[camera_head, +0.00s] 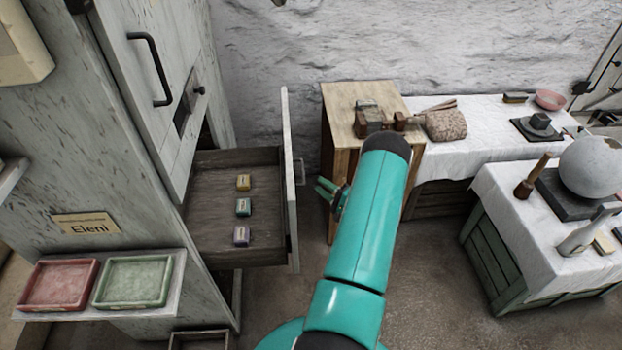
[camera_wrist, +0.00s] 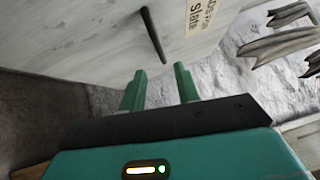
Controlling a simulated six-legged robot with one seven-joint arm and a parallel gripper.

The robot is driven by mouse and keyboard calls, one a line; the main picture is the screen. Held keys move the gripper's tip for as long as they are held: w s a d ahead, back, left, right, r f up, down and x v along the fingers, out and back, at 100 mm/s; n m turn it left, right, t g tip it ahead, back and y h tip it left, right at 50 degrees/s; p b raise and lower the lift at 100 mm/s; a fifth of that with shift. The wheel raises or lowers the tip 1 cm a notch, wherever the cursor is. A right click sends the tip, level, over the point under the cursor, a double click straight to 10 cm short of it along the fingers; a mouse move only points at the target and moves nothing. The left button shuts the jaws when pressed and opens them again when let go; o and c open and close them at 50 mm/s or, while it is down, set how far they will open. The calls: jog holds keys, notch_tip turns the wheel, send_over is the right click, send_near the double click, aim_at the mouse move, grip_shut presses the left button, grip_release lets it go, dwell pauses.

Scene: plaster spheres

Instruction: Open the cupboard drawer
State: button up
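The cupboard (camera_head: 75,165) stands at the left of the head view. Its drawer (camera_head: 220,165) is pulled well out, with a yellow, a teal and a purple small block lying inside. The drawer's pale front panel (camera_head: 289,190) carries a dark bar handle (camera_head: 300,172) on its outer side; the handle also shows in the wrist view (camera_wrist: 153,36). My gripper (camera_head: 327,191) is just right of the handle, apart from it. In the wrist view, the two green fingers (camera_wrist: 160,73) are parted with nothing between them, and the handle lies beyond their tips.
A cupboard door with a handle (camera_head: 152,68) is above the drawer. A red tray (camera_head: 58,284) and a green tray (camera_head: 133,281) sit on a low shelf. A wooden stand (camera_head: 347,98) and cloth-covered tables are to the right. Bare floor (camera_head: 430,265) lies between.

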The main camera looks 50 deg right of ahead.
jog(key=s, duration=0.4)
jog(key=shift+a+f, duration=0.1)
jog(key=shift+f, duration=0.15)
dwell(0.3)
